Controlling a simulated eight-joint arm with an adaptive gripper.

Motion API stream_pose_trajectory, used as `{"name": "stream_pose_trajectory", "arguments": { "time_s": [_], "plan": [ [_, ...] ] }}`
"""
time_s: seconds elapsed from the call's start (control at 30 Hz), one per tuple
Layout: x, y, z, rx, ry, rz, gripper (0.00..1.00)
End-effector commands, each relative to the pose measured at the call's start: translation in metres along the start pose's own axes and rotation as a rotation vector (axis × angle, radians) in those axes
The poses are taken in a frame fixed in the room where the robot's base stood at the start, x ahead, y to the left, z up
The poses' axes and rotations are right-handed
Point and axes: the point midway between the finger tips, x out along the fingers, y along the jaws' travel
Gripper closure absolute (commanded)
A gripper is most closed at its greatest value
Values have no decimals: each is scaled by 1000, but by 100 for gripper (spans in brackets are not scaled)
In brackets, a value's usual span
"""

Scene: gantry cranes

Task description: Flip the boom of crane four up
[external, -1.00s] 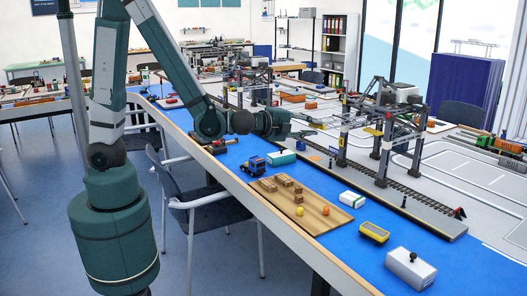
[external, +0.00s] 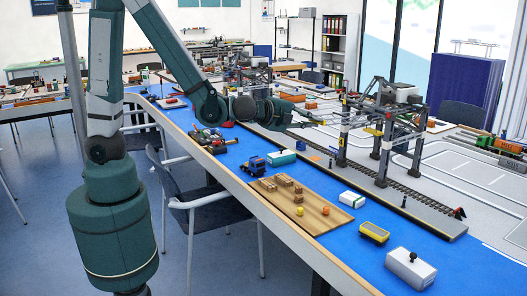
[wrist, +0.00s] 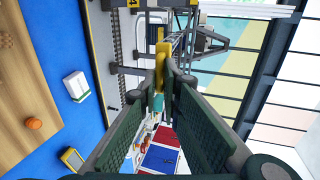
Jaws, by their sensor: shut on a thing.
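The near gantry crane (external: 388,108) stands over the track on the right of the external view. In the wrist view, a yellow plate with a 4 (wrist: 134,3) shows at the top edge. My gripper (external: 300,114) is at the crane's left side, level with its upper frame. In the wrist view, my gripper (wrist: 164,84) has its fingertips close together on a yellow bar (wrist: 162,55), which looks like part of the crane's boom. The fingers partly hide where the bar joins the frame, and the boom's exact angle is hard to tell.
A second gantry crane (external: 250,77) stands farther back along the track.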

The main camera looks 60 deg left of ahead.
Motion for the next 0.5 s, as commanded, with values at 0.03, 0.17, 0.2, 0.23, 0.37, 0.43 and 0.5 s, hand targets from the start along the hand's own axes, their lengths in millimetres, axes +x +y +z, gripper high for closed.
{"name": "stream_pose_trajectory", "arguments": {
  "time_s": [0.03,0.17,0.2,0.23,0.37,0.43,0.5],
  "plan": [
    [-3,-9,1,-2,-1,15,100],
    [-6,-22,1,-2,-1,57,100],
    [-7,-27,1,-2,-1,72,100],
    [-7,-30,1,-3,-1,83,100],
    [-9,-44,0,-3,-1,130,100],
    [-10,-51,0,-2,-1,156,100],
    [-10,-58,0,-2,-1,182,100]
  ]
}}
